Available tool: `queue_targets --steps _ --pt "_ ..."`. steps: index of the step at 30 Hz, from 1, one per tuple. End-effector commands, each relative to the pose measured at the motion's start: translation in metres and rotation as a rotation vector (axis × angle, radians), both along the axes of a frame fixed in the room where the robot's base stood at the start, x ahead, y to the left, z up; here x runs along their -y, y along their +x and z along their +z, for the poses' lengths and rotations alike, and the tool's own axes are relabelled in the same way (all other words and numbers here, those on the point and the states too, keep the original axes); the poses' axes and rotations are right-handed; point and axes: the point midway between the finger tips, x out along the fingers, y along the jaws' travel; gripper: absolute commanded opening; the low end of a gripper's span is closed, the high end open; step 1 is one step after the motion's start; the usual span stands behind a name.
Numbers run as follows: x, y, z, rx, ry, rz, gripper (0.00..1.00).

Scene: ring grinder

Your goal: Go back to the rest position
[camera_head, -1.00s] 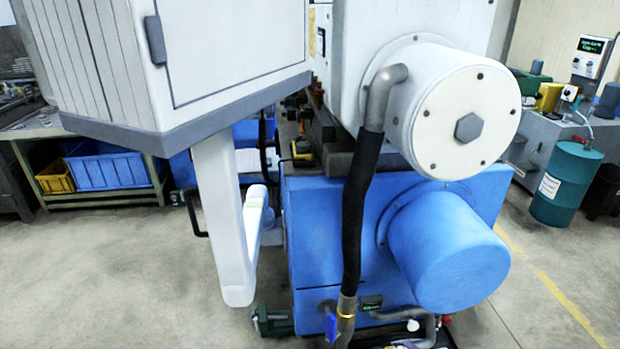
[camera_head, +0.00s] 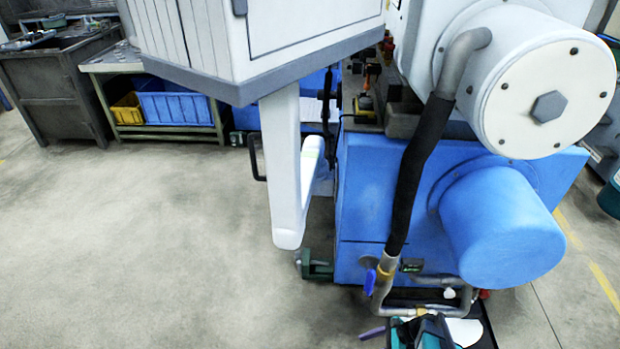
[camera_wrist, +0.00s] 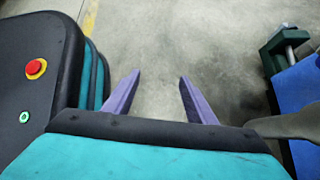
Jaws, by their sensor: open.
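My gripper (camera_wrist: 160,76) is open in the wrist view. Its two purple fingers are apart with nothing between them, over bare concrete floor. In the head view one purple finger and part of the teal wrist show at the bottom edge, in front of the grinder's base; the rest is cut off. The ring grinder (camera_head: 365,190) stands right of centre, with a blue base, a white round housing and a blue round cover. A grey pipe with a black hose (camera_head: 418,175) runs down its front to a blue-handled valve (camera_head: 370,282).
A white cabinet (camera_head: 200,30) overhangs at upper centre, with a white post (camera_head: 287,190) below it. A green foot (camera_wrist: 285,42) and blue grinder side are right of my gripper. A bench with blue (camera_head: 175,105) and yellow bins stands back left. Floor at left is clear.

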Motion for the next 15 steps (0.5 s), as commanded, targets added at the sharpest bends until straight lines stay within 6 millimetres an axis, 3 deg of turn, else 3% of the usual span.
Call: queue_targets --steps 6,15 --pt "-0.031 -0.047 0.017 0.101 -0.102 0.406 0.51" --pt "-0.044 -0.103 0.041 0.229 -0.180 0.978 0.51"
